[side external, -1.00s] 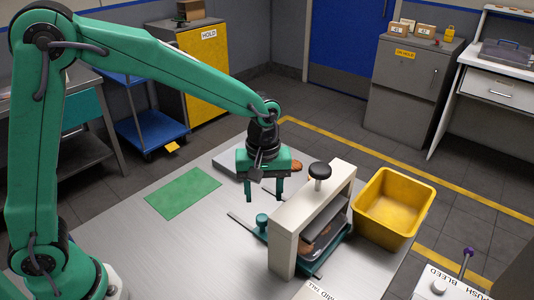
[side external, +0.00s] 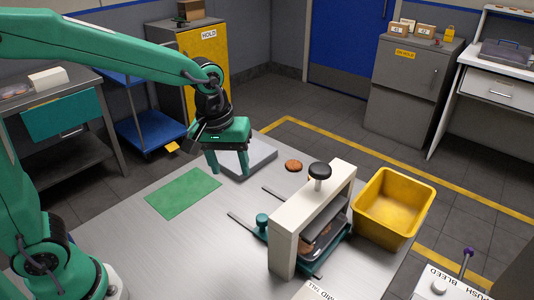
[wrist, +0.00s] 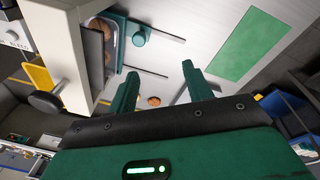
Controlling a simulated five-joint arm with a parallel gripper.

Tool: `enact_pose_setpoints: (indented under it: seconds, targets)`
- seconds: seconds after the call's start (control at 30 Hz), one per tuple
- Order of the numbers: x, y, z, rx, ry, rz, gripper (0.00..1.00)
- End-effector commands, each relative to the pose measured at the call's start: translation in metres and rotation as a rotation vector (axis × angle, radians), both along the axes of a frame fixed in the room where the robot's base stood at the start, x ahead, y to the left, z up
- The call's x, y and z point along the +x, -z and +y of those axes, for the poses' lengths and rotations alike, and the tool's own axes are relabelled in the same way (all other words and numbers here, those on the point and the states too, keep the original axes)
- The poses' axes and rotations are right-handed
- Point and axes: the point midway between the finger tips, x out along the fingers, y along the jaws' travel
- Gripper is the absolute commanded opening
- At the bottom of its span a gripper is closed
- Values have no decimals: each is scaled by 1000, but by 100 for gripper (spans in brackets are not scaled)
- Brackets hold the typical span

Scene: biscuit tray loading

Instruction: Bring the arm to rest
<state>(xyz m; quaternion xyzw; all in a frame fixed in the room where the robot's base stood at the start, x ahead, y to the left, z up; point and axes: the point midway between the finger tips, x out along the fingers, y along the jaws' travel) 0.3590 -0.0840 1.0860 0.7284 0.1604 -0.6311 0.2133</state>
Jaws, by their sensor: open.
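My gripper (side external: 228,170) is open and empty, in the air above the table near the grey slab (side external: 262,158) at the back. In the wrist view its two fingers (wrist: 165,92) stand apart with nothing between them. A round brown biscuit (side external: 293,166) lies on the table right of the slab; it also shows in the wrist view (wrist: 153,101), beyond the fingers. A clear tray (side external: 335,228) with brown biscuits (side external: 308,249) sits under the cream press frame (side external: 283,238), partly hidden by it.
The press has a black knob (side external: 320,170) on top. A yellow bin (side external: 397,207) stands right of it. A green mat (side external: 183,193) lies flat and bare at the left. A lever panel (side external: 452,285) is at the front right.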

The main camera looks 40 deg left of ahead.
Motion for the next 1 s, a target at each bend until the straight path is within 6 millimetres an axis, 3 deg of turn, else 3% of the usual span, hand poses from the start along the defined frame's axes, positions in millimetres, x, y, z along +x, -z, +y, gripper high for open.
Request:
enact_pose_setpoints:
  seconds: [0.2,0.5,0.8,1.0]
  targets:
    - [-29,-26,25,17,112,-85,50]
    - [-71,-47,53,68,268,-194,50]
    - [-113,-54,74,146,415,-292,50]
    - [-130,-53,82,190,481,-331,50]
